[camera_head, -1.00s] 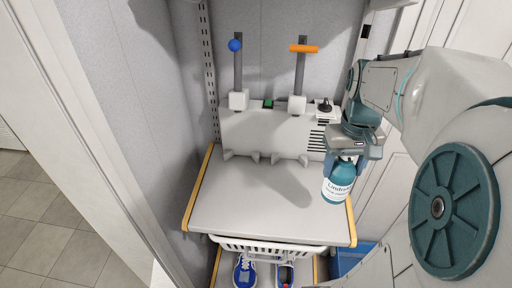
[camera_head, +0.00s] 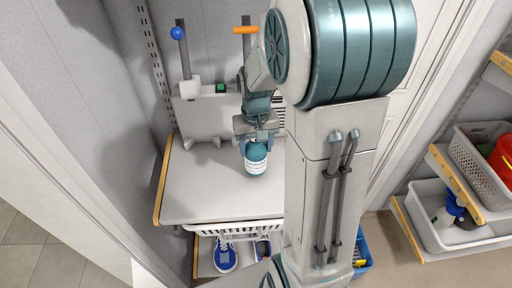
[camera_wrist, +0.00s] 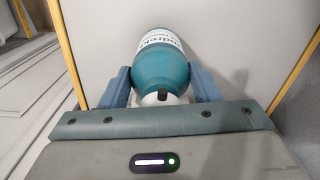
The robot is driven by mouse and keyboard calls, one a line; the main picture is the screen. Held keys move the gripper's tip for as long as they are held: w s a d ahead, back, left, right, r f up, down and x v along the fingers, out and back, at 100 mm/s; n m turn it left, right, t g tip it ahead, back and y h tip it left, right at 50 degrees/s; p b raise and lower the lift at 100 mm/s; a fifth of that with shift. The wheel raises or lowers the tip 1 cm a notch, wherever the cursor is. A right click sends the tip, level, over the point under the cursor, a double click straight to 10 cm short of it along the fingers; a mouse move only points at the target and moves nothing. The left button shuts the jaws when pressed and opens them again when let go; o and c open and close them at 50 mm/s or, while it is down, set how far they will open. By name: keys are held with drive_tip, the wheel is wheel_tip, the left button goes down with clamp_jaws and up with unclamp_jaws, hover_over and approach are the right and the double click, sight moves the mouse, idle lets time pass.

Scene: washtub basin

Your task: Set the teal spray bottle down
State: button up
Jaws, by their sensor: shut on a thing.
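The teal spray bottle (camera_head: 256,160) has a white label and shows over the right part of the light grey shelf (camera_head: 205,195) in the head view. My gripper (camera_head: 257,140) is shut on its upper part from above. In the wrist view the bottle (camera_wrist: 160,68) sits between my two blue fingers (camera_wrist: 160,88), its label facing up in the picture. I cannot tell whether the bottle's base touches the shelf. My arm hides the shelf's right side in the head view.
A grey box with a blue-knob lever (camera_head: 177,33) and an orange-handled lever (camera_head: 246,30) stands at the shelf's back. A white basket (camera_head: 235,228) and blue shoes (camera_head: 225,256) are below. Crates (camera_head: 480,160) stand at right. The shelf's left part is clear.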

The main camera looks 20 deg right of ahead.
drive_tip(key=shift+f, duration=0.9)
drive_tip(key=shift+f, duration=0.2)
drive_tip(key=o, duration=1.6)
drive_tip(key=shift+c, duration=0.2)
